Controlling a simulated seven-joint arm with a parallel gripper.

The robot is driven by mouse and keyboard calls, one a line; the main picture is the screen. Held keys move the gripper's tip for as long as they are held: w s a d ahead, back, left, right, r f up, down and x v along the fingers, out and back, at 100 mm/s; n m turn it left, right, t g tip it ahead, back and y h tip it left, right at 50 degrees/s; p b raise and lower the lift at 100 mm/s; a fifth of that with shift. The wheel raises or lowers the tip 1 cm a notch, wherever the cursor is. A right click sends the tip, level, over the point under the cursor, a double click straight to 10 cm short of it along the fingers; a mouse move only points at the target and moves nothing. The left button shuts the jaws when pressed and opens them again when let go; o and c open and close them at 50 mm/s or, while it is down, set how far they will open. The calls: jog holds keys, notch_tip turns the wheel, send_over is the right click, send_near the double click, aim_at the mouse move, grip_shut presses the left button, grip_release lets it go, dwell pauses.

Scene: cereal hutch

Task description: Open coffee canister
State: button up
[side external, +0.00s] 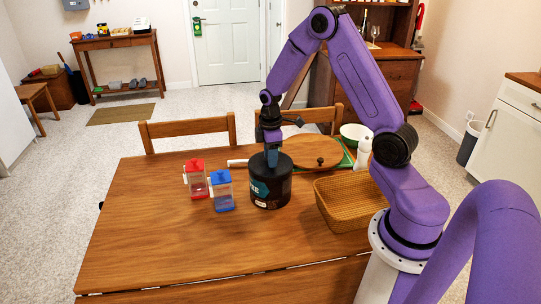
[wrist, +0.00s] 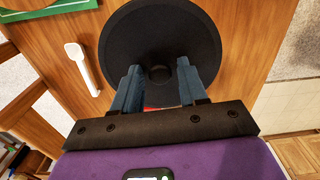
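The black coffee canister (side external: 269,190) stands upright on the wooden table, with a teal and white label on its side. In the wrist view its round black top (wrist: 160,30) fills the upper middle, with a small dark knob (wrist: 159,73) at its centre. My gripper (side external: 271,157) points down over the canister. In the wrist view my gripper (wrist: 158,76) has its two blue fingers apart, one on each side of the knob. I see a gap between fingers and knob. Whether the fingertips touch the top is unclear.
A red-topped container (side external: 195,181) and a blue-topped container (side external: 222,192) stand left of the canister. A wicker basket (side external: 345,205) is right. The front left tabletop is clear.

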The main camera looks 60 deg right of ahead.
jog(key=c, duration=0.6)
jog(key=shift+c, duration=0.2)
jog(key=shift+r, duration=0.1)
jog(key=shift+r, duration=2.4)
grip_shut()
